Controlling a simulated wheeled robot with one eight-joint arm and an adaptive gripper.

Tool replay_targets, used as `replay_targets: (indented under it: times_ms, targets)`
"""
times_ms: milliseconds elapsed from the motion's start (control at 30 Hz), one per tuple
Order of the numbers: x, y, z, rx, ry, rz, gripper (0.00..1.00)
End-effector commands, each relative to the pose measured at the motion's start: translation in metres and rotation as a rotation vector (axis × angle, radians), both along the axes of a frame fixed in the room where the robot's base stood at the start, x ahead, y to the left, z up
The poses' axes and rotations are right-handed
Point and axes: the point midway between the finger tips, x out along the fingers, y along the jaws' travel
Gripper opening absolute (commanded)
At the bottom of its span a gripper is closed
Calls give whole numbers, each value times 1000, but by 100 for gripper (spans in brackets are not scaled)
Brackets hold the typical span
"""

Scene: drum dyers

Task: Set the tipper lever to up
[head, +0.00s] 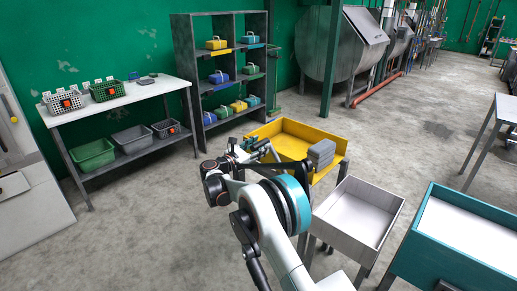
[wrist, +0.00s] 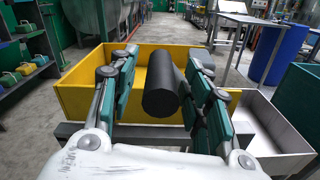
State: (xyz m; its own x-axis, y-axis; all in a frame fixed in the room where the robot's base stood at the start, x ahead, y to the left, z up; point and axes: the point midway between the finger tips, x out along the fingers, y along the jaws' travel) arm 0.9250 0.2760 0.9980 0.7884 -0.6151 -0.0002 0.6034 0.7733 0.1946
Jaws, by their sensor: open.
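A thick black cylinder (wrist: 160,88), which looks like the grip of the tipper lever, stands between my gripper's fingers in the wrist view, in front of the yellow tray (wrist: 82,90). My gripper (wrist: 165,62) is open, with teal-padded fingers on either side of the cylinder. A gap shows at the left finger; the right finger is very close, and I cannot tell whether it touches. In the head view my gripper (head: 256,148) is at the left edge of the yellow tray (head: 300,128). The lever's shaft and pivot are hidden, so its setting cannot be told.
Grey blocks (head: 321,153) sit at the yellow tray's right side. A pale tray (head: 345,222) and a teal-sided tray (head: 425,245) stand to the right. A shelf (head: 182,70) and a white-topped table (head: 120,105) stand at left. Open floor lies between.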

Motion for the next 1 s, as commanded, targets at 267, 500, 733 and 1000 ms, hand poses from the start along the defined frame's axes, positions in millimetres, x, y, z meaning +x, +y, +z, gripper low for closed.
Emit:
replay_targets:
  times_ms: [267, 500, 733, 1000]
  targets:
    - [2, -2, 0, 0, 0, 0, 45]
    - [2, -2, 0, 0, 0, 0, 2]
    - [1, -3, 1, 4, -3, 0, 0]
    - [-3, -9, 7, 30, -22, -3, 0]
